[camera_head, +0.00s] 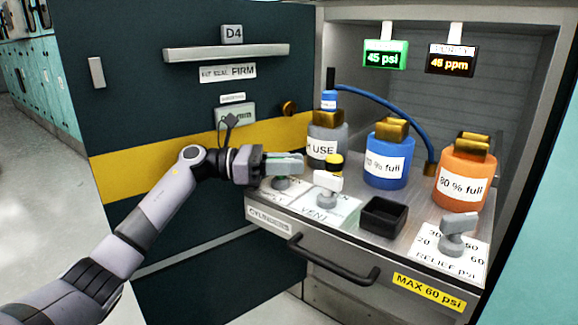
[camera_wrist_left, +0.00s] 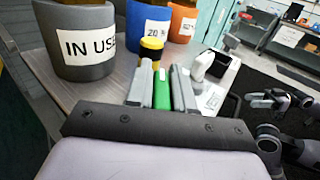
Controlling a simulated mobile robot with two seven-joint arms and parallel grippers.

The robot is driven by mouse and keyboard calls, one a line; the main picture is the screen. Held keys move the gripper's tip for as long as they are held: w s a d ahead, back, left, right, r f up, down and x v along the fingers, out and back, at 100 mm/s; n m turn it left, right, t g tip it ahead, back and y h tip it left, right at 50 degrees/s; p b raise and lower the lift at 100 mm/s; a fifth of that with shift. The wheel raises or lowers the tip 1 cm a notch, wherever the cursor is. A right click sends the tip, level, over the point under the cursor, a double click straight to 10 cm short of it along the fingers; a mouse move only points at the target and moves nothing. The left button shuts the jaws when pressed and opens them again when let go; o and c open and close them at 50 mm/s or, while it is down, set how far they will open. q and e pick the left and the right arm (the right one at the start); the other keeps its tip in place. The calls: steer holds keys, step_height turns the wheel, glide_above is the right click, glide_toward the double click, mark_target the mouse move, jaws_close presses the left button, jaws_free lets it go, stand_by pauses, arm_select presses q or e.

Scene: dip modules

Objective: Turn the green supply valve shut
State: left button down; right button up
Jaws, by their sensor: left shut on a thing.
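My left gripper (camera_head: 283,165) is shut on this handle. In the left wrist view the green handle (camera_wrist_left: 162,90) lies between the two grey fingers, roughly in line with them.
Behind are a grey cylinder (camera_head: 327,132), a blue one (camera_head: 388,160) and an orange one (camera_head: 463,178). A black tray (camera_head: 382,216) and the relief valve (camera_head: 456,232) are further right. A gauge reads 45 psi (camera_head: 384,57).

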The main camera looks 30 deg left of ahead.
arm_select(q)
steer(key=c, duration=1.1)
jaws_free()
